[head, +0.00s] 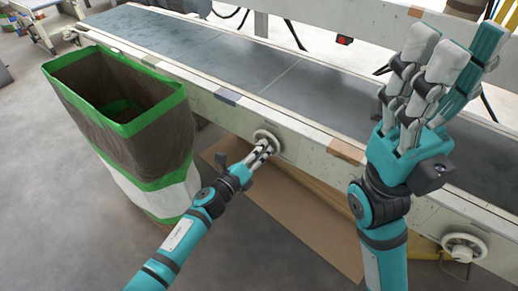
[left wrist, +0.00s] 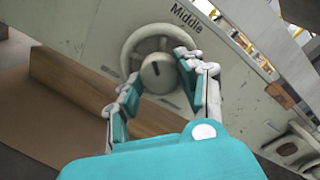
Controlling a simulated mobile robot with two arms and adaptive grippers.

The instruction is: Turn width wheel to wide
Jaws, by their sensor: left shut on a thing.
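The width wheel (head: 267,140) is a small pale handwheel on the side rail of the conveyor. In the left wrist view the wheel (left wrist: 150,47) has a grey hub with a dark pointer mark, and the word "Middle" is printed above it on the rail. My left gripper (head: 262,150) is at the wheel and shut on it; in the left wrist view its fingers (left wrist: 160,85) are either side of the hub and rim. My right gripper (head: 440,70) is raised over the conveyor at the right, fingers up and apart, holding nothing.
A tall bag (head: 160,125) with green bands stands open left of the conveyor (head: 240,62). A second handwheel (head: 463,247) is on the rail at lower right. Flat cardboard (head: 290,205) lies under the rail. Grey floor is clear at lower left.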

